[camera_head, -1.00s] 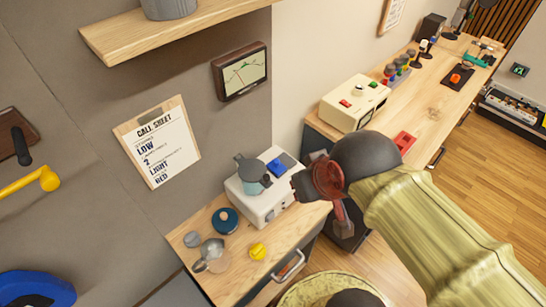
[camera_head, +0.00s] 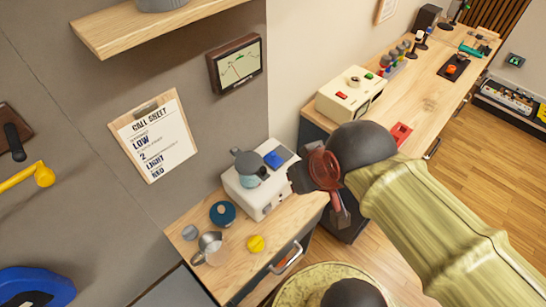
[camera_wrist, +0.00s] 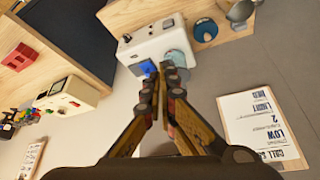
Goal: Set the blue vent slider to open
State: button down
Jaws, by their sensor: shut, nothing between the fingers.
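A blue square piece (camera_head: 275,158) sits on a dark panel on top of the white box (camera_head: 240,190), beside a grey-blue pot (camera_head: 248,166). It looks like the blue slider, but its position along any track cannot be told. It also shows in the wrist view (camera_wrist: 147,68), just left of the fingertips. My gripper (camera_head: 299,178) is just right of the white box in the head view. In the wrist view my gripper (camera_wrist: 170,76) has its fingers together and empty, partly covering the white box (camera_wrist: 157,45). I cannot tell whether it touches anything.
A call sheet clipboard (camera_head: 156,138) and a meter (camera_head: 237,66) hang on the wall. A cream box (camera_head: 345,98) stands on the long bench behind.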

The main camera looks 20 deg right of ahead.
aim_at(273, 153)
jog(key=c, duration=2.6)
grip_release()
